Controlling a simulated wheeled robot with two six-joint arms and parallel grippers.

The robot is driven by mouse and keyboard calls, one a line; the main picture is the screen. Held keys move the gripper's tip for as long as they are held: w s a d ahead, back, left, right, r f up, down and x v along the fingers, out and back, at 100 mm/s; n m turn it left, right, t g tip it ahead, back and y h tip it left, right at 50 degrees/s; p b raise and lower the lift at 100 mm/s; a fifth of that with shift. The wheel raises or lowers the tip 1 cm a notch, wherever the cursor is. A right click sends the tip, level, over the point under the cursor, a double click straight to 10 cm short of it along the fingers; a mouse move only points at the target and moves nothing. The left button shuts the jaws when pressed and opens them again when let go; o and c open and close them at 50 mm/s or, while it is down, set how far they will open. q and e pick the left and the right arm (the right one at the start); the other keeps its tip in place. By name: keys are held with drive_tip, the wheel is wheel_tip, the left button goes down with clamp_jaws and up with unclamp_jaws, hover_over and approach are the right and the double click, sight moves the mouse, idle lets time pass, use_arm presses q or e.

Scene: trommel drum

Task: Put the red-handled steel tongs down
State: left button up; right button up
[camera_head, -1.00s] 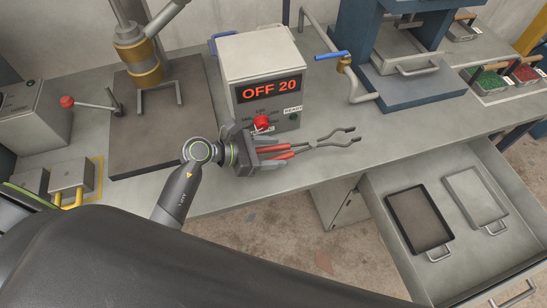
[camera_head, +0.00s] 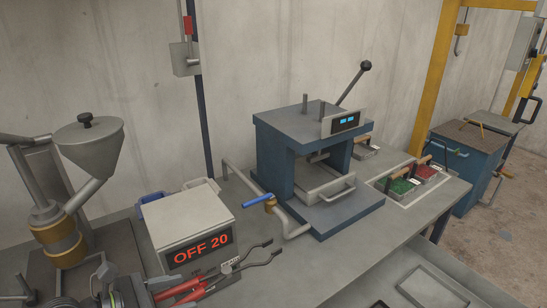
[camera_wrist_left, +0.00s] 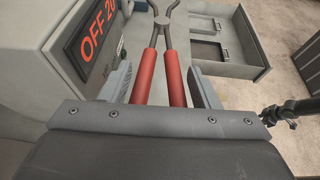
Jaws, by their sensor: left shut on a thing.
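The red-handled steel tongs (camera_head: 182,290) are at the lower left of the head view, in front of the box reading OFF 20, with their grey jaws pointing right. My left gripper (camera_head: 132,296), partly cut off by the bottom edge, is shut on the red handles. In the left wrist view both handles (camera_wrist_left: 146,78) lie between the fingers of this gripper (camera_wrist_left: 160,88), and the jaws point away. I cannot tell whether the tongs touch the bench. A dark part, apparently the end of my right arm (camera_wrist_left: 284,110), shows at the right of the wrist view; its jaws are unclear.
The box (camera_head: 190,225) stands close behind the tongs. A blue-handled valve pipe (camera_head: 270,203) and a blue press (camera_head: 305,160) stand farther right. Bare bench (camera_head: 345,250) lies in front of the press. An open drawer (camera_wrist_left: 228,50) with trays is below the bench.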

use_arm(q)
drive_tip(key=shift+s+a+r, duration=0.15)
drive_tip(key=shift+s+r, duration=0.35)
drive_tip(key=shift+r, duration=0.2)
drive_tip(key=shift+s+a+r, duration=0.15)
drive_tip(key=shift+s+r, duration=0.3)
drive_tip(key=shift+r, duration=0.25)
